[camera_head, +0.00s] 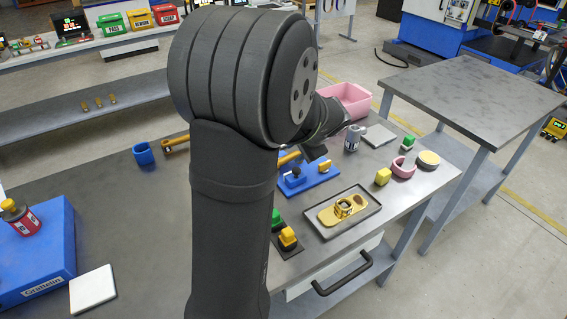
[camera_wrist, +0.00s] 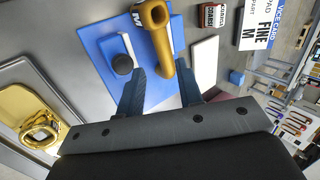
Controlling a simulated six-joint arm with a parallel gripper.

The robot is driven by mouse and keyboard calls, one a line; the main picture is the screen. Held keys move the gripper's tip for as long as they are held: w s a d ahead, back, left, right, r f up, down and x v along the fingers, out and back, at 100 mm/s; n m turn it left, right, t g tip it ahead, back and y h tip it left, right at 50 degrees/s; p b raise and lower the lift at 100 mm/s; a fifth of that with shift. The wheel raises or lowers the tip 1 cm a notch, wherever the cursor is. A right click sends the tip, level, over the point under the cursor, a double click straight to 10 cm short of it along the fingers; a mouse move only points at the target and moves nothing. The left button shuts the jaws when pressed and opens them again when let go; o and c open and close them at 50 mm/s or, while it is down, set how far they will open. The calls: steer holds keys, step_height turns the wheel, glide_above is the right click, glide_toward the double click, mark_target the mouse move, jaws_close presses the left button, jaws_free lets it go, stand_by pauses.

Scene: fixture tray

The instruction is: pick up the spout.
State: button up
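The spout is a yellow-orange bent tube with a ring-shaped end (camera_wrist: 158,40) in the wrist view, above a blue board (camera_wrist: 101,36). My gripper (camera_wrist: 161,69) is open, with one dark finger on each side of the spout's lower end. Gaps show between the tube and both fingers, and I cannot tell how far the fingers reach down around it. In the head view part of the spout (camera_head: 290,157) shows beside my arm, near the blue board (camera_head: 318,181). My arm hides most of the gripper there.
A black knob (camera_wrist: 122,64) stands on the board left of the fingers. A dark tray (camera_head: 372,212) holds a gold plate with a ring (camera_head: 328,214). A can (camera_head: 352,139), a white block (camera_head: 379,135) and a pink bin (camera_head: 352,98) stand nearby.

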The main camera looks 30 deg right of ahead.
steer(key=shift+d+x, duration=0.15)
steer(key=shift+x, duration=1.8)
steer(key=shift+d+x, duration=0.15)
steer(key=shift+x, duration=1.8)
steer(key=shift+w+r, duration=0.1)
steer(key=shift+w, duration=0.05)
steer(key=shift+c, duration=0.4)
jaws_close()
